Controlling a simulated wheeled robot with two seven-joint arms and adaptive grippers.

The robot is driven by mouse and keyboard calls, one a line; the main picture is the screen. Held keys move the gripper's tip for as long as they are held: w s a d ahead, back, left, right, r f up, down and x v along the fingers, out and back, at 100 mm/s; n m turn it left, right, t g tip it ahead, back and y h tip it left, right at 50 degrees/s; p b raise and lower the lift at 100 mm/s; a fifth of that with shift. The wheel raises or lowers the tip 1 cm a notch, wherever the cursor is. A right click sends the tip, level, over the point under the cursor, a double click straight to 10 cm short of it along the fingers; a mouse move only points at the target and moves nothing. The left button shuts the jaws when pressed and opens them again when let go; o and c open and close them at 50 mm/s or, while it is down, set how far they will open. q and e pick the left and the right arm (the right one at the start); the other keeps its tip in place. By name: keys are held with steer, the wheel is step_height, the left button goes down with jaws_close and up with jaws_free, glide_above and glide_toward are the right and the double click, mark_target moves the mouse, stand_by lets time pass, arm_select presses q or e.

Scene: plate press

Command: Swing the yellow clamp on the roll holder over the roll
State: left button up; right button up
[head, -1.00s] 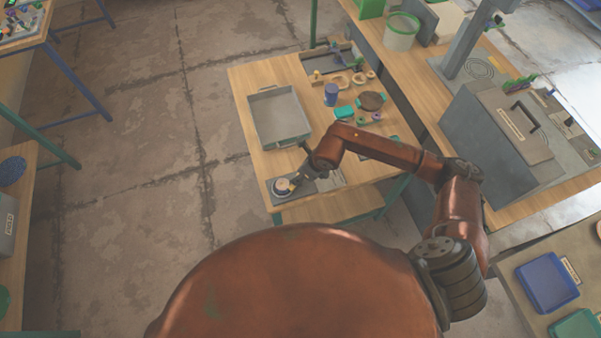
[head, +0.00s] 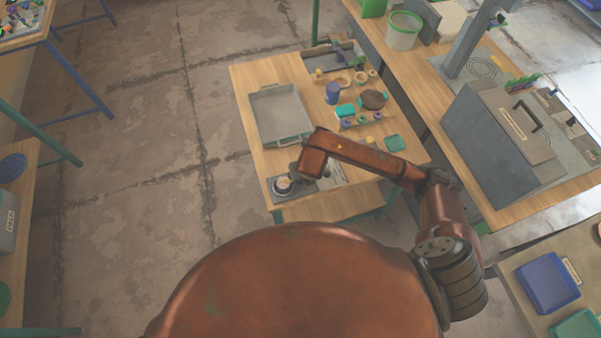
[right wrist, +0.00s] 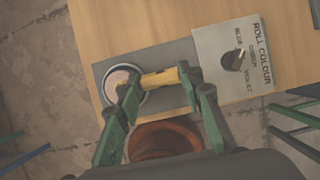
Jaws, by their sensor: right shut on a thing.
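The roll holder is a grey plate (right wrist: 168,54) at the table's near left corner. A round roll with a pale pinkish top (right wrist: 121,80) sits on it in a light ring; it also shows in the head view (head: 283,185). The yellow clamp (right wrist: 160,79) is a short bar just right of the roll in the right wrist view. My right gripper (right wrist: 158,82), with green fingers, is shut on the clamp. One finger partly covers the roll's lower edge. In the head view my right arm hides the gripper and clamp. My left gripper is not in view.
A grey box labelled ROLL COLOUR with a dial (right wrist: 233,60) stands right of the holder. A grey tray (head: 278,115) lies behind it on the table. A blue cup (head: 332,93) and several small items stand further back right. Bare table lies between holder and tray.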

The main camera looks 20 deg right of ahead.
stand_by(0.4)
steer(key=o, duration=1.2)
steer(key=shift+c, duration=0.2)
steer(key=v, duration=1.2)
